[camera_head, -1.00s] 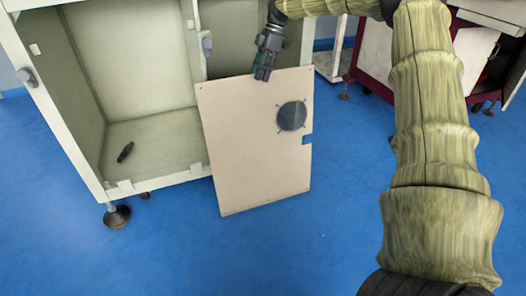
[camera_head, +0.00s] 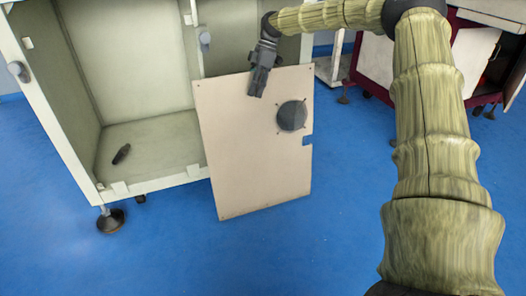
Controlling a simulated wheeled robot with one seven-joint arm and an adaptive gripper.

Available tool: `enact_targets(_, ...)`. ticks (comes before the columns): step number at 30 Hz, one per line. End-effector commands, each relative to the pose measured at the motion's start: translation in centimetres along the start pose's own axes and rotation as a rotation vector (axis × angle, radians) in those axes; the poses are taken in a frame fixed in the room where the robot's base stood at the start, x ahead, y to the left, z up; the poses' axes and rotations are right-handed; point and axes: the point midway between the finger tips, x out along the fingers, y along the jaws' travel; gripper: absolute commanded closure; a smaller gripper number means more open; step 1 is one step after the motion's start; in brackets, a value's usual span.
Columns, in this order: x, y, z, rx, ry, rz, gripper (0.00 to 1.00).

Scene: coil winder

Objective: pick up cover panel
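The cover panel (camera_head: 240,150) is a beige, flat sheet with a dark round disc (camera_head: 292,116) at its right side and a small notch in its right edge. It stands tilted at the front of the pale cabinet, its lower edge near the blue floor. My gripper (camera_head: 257,90) is at the panel's top edge, pointing down, with its fingers overlapping the panel's upper face in the view. The fingers look close together, but I cannot tell whether they touch or hold the panel.
The open pale cabinet (camera_head: 95,182) stands at left on dark feet, with a small dark object (camera_head: 121,154) on its floor. A dark red and white machine (camera_head: 400,68) stands at the back right. The blue floor (camera_head: 320,240) in front is clear.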

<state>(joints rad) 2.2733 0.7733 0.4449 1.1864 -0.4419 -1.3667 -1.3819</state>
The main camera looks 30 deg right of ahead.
Motion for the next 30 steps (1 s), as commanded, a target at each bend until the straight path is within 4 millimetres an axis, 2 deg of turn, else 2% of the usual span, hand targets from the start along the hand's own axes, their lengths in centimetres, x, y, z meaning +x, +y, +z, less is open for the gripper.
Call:
enact_targets(19,0.03,0.0,0.03,0.0,0.0,-0.001,0.71)
enact_targets(20,0.07,0.01,0.05,0.0,0.0,-0.001,0.75)
enact_targets(24,0.1,0.02,0.06,0.0,0.0,-0.001,1.0)
enact_targets(30,0.13,0.01,0.07,0.0,0.0,-0.001,1.0)
